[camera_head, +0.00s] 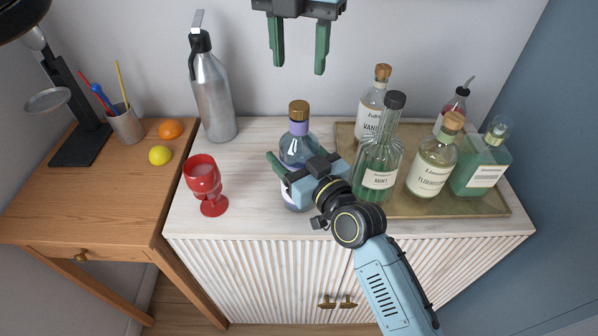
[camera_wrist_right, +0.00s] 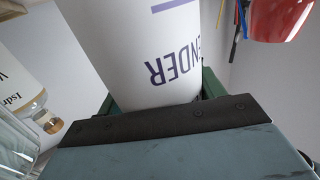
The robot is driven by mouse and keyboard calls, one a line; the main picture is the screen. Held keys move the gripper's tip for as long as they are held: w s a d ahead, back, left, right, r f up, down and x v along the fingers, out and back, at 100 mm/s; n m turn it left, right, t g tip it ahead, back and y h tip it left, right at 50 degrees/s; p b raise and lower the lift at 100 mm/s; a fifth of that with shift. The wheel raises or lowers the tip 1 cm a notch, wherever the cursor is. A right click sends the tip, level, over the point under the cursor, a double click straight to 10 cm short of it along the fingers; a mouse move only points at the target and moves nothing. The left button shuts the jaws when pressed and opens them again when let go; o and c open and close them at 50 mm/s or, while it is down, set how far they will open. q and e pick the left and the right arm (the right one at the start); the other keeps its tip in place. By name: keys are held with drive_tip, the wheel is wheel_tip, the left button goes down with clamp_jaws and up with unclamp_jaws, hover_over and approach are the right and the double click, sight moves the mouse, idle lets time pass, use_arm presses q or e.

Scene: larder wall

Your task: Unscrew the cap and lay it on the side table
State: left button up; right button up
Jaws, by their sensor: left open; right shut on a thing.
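The bottle (camera_head: 297,147) stands upright on the white cabinet, with a purple neck band and a brown-gold cap (camera_head: 299,109) on top. Its white label, with part of a purple word ending in "ENDER", fills the upper middle of the right wrist view (camera_wrist_right: 150,45). My right gripper (camera_head: 299,168) is shut around the bottle's body from the front. My left gripper (camera_head: 299,66) is open and empty, shown above the cap with its fingers pointing down. The wooden side table (camera_head: 75,205) is at the left.
On the side table are a black lamp (camera_head: 75,148), a pencil cup (camera_head: 126,125), an orange (camera_head: 170,129) and a lemon (camera_head: 160,155). A red goblet (camera_head: 203,180) and steel bottle (camera_head: 213,100) stand left of the held bottle. A tray (camera_head: 460,207) with several bottles is right.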

sight(299, 105)
drive_tip(key=c, duration=1)
use_arm(q)
drive_tip(key=m, duration=0.6)
drive_tip(key=shift+m, duration=0.3)
drive_tip(key=m, duration=1)
drive_tip(key=shift+m, duration=0.4)
drive_tip(key=m, duration=1.3)
drive_tip(key=shift+f+m, duration=0.35)
drive_tip(key=shift+m, duration=0.15)
wheel_tip(299, 105, down, 7)
drive_tip(key=shift+f, duration=0.15)
use_arm(e)
drive_tip(key=shift+o, duration=0.2)
